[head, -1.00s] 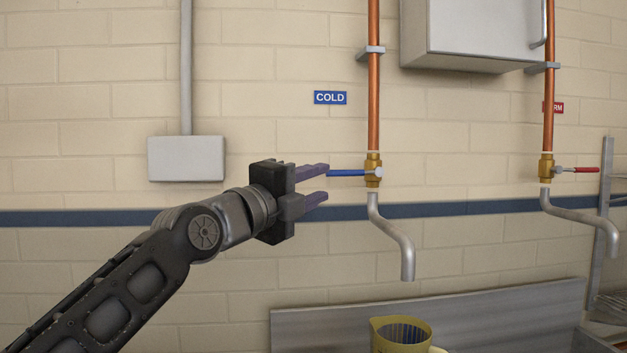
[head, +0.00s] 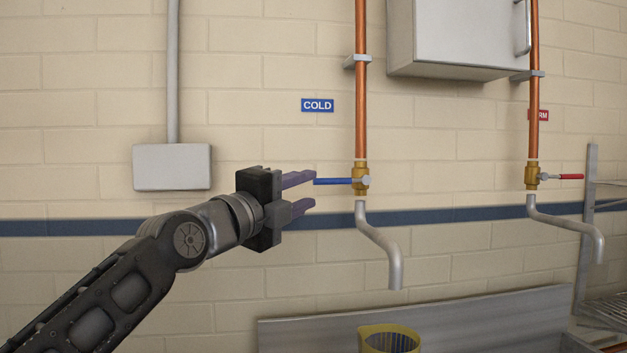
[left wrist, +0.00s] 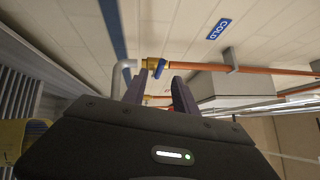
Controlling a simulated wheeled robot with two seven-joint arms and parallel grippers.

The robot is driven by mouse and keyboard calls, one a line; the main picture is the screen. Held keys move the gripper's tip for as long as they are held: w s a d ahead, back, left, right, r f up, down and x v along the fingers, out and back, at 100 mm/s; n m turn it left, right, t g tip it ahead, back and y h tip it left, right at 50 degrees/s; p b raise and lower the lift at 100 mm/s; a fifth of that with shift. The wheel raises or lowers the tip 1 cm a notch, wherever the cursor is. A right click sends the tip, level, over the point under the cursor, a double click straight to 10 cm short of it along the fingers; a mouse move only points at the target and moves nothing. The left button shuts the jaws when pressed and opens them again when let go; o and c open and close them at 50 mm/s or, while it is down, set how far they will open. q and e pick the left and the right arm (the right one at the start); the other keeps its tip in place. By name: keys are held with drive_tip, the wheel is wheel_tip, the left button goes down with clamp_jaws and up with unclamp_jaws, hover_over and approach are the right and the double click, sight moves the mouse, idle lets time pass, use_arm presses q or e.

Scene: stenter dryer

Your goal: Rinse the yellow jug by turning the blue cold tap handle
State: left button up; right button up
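The blue cold tap handle (head: 333,181) points left from a brass valve (head: 361,179) on a copper pipe, below a COLD sign. A grey spout (head: 381,243) curves down from this valve. My left gripper (head: 308,192) is open, its two purple fingers just left of the handle's free end, with nothing between them. In the left wrist view the blue handle (left wrist: 160,69) shows beyond the finger (left wrist: 170,86) tips. The yellow jug (head: 389,334) is below the spout at the bottom edge, its lower part out of frame. My right gripper is not in view.
A second valve with a red handle (head: 571,176) is at the right, with its own spout (head: 567,228). A grey cabinet (head: 458,35) hangs above. A grey wall box (head: 172,167) is at the left. A metal backsplash (head: 480,312) runs behind the jug.

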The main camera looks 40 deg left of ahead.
sight(324, 183)
use_arm(q)
drive_tip(key=shift+w, duration=0.1)
drive_tip(key=shift+w+a+r+p, duration=0.15)
drive_tip(key=shift+w+p, duration=0.1)
drive_tip(key=shift+w, duration=0.55)
drive_tip(key=shift+w+r+p, duration=0.1)
drive_tip(key=shift+w+p, duration=0.1)
drive_tip(key=shift+w, duration=0.6)
drive_tip(key=shift+w+a+r+p, duration=0.15)
drive_tip(key=shift+w+p, duration=0.1)
drive_tip(key=shift+w, duration=0.55)
drive_tip(key=shift+w+a+r+p, duration=0.15)
drive_tip(key=shift+w+p, duration=0.3)
drive_tip(key=shift+w, duration=0.9)
clamp_jaws()
